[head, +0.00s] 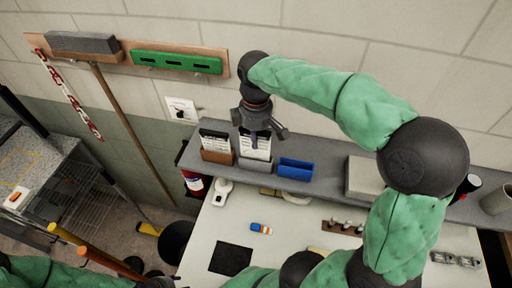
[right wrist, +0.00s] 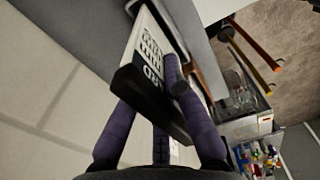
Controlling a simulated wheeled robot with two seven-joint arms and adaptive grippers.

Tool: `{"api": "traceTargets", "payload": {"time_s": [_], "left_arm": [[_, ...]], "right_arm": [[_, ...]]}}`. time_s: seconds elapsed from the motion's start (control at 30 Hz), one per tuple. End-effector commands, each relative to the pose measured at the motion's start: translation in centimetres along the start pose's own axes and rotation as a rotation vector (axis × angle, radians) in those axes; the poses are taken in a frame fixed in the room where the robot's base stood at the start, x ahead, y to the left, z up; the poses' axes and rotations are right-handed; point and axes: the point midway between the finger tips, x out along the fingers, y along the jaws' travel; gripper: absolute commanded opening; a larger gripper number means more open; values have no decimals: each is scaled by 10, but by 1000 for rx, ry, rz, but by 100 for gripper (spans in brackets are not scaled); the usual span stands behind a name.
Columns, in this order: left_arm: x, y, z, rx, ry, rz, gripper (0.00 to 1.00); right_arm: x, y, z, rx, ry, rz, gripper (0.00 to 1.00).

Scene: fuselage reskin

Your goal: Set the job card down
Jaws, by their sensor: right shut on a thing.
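My right gripper (head: 262,132) is over the grey shelf along the wall, shut on the job card (head: 256,148), a white card with dark print. In the right wrist view, the fingers (right wrist: 165,110) close around the card's dark top edge (right wrist: 150,92), and its printed face (right wrist: 152,55) shows beyond. The card is upright, directly above or in a small grey holder (head: 255,164); I cannot tell whether it rests there. My left gripper is not in view.
A brown holder with another card (head: 217,155) stands just left, and a blue bin (head: 295,170) just right. A grey box (head: 364,177) lies farther right on the shelf (head: 325,182). The white table (head: 290,228) below has a black mat (head: 231,258).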

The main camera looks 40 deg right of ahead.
Motion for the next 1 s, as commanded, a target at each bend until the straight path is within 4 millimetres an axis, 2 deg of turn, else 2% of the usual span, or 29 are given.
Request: {"api": "traceTargets", "payload": {"time_s": [0.37, 0.77, 0.8, 0.83, 0.87, 1.0], "left_arm": [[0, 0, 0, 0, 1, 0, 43], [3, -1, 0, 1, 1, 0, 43], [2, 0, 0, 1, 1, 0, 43], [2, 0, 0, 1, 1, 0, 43], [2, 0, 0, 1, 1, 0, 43], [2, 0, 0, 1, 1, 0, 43]], "right_arm": [[38, 0, 0, 0, -1, 0, 0], [43, 0, 0, 0, 0, 0, 0], [42, 0, 0, 0, 0, 0, 22], [42, 0, 0, 0, 0, 0, 30], [42, 0, 0, 0, 0, 0, 34], [42, 0, 0, 0, 0, 0, 34]]}}
